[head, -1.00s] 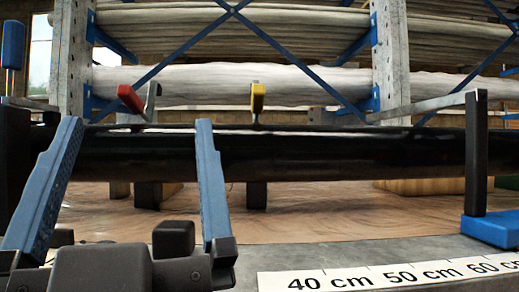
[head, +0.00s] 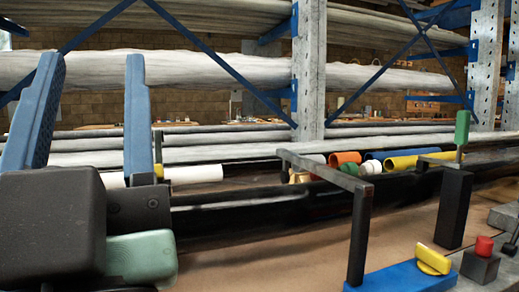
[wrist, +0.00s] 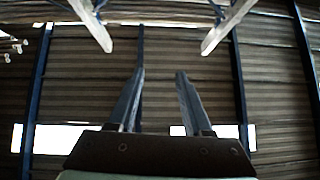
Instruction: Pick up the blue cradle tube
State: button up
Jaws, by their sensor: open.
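A blue tube (head: 392,155) lies right of centre in the head view, in a row of short coloured tubes behind the black bar. Its lower part is partly hidden by the white and yellow tubes in front. My gripper (head: 92,60) is at the far left of the head view, its two blue fingers upright, apart and empty. It is well to the left of the blue tube and not touching it. In the wrist view my gripper (wrist: 160,74) is open before a ribbed surface, with no tube between the fingers.
Near the blue tube are an orange tube (head: 345,158), a yellow tube (head: 402,163) and a white tube (head: 370,168). A grey bracket (head: 325,172) on a black post stands in front. A green-topped post (head: 462,130) is at right. A long black bar (head: 270,207) crosses the middle.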

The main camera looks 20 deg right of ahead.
aim_at(381, 157)
jog(key=z, duration=0.4)
jog(key=i+j+z, duration=0.1)
jog(key=z, duration=0.65)
jog(key=i+j+z, duration=0.1)
jog(key=z, duration=0.3)
